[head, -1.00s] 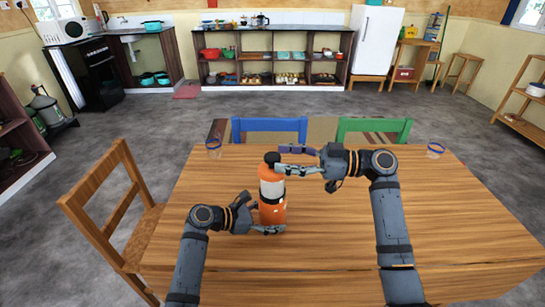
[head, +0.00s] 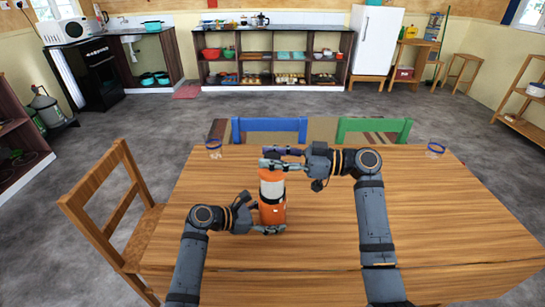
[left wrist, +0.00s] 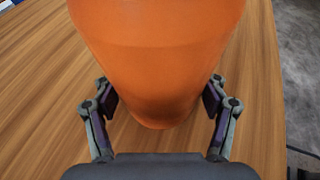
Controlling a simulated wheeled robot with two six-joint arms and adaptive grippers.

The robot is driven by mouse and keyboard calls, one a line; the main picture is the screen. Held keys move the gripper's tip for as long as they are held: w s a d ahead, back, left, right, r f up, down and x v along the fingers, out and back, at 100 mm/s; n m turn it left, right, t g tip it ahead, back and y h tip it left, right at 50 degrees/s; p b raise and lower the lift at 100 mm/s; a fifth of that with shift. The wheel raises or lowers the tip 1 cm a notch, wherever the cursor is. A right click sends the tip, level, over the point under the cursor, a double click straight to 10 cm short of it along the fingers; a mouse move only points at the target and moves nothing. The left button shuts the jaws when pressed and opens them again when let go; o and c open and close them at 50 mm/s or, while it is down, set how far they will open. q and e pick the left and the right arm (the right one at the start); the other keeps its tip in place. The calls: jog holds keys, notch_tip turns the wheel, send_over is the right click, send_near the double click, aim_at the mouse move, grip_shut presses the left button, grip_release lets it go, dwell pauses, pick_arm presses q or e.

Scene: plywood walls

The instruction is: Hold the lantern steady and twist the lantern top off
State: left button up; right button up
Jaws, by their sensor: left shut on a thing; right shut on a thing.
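The lantern (head: 271,210) stands upright on the wooden table, with an orange lower body, a white middle band and an orange upper rim. My left gripper (head: 261,213) is shut on its orange lower body from the left. In the left wrist view the orange body (left wrist: 160,60) fills the middle between the two fingers of my left gripper (left wrist: 160,103). My right gripper (head: 269,158) reaches in from the right and is shut on the lantern top. The dark top is mostly hidden behind its fingers.
The table (head: 420,220) is clear on the right.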

jog(key=m+t, duration=0.2)
jog(key=t, duration=0.1)
jog(key=shift+s+h, duration=0.1)
jog(key=shift+h, duration=0.3)
jog(key=shift+m+t+h, duration=1)
jog(key=shift+m+t, duration=0.5)
jog(key=shift+t, duration=0.6)
jog(key=o, duration=1.2)
jog(key=shift+c, duration=0.2)
jog(key=shift+d, duration=0.1)
jog(key=v, duration=1.1)
jog(key=shift+d, duration=0.35)
jog(key=shift+s, duration=0.15)
